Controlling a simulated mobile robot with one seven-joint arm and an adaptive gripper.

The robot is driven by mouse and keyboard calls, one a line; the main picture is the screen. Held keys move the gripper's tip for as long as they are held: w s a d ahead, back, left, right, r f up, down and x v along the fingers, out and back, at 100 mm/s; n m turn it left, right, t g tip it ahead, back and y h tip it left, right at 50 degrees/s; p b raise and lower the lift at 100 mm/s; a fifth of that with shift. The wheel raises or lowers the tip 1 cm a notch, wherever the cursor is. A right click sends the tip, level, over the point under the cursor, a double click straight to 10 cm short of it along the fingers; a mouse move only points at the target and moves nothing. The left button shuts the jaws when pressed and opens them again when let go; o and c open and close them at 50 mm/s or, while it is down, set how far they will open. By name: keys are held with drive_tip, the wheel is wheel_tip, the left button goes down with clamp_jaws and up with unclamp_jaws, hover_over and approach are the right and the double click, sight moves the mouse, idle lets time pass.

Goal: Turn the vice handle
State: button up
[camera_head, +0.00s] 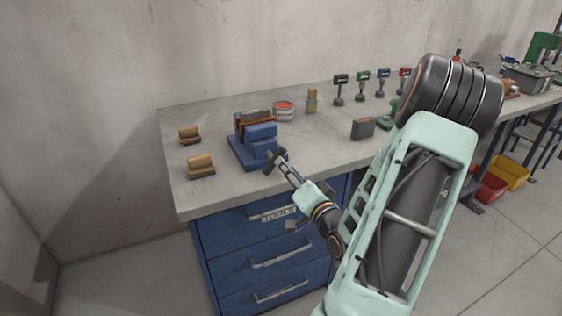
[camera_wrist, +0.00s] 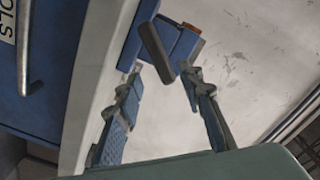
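The blue vice (camera_head: 258,142) stands near the front edge of the grey bench, with its dark handle (camera_head: 275,160) facing the front. In the wrist view, the handle (camera_wrist: 155,52) is a slanted dark grey bar in front of the blue vice body (camera_wrist: 182,38). My gripper (camera_head: 281,166) reaches up to the handle from the lower right. In the wrist view, my gripper (camera_wrist: 164,79) has its two fingers spread, with the handle's lower end at or just beyond the gap between the tips. I see no finger closed on the bar; contact is unclear.
Two wooden-topped blocks (camera_head: 200,166) lie left of the vice. A red-topped tin (camera_head: 284,110) and a grey box (camera_head: 363,128) are on the bench. Blue drawers with handles (camera_head: 282,258) are below.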

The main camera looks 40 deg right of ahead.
drive_tip(key=v, duration=0.5)
drive_tip(key=shift+s, duration=0.15)
drive_tip(key=shift+o, duration=0.2)
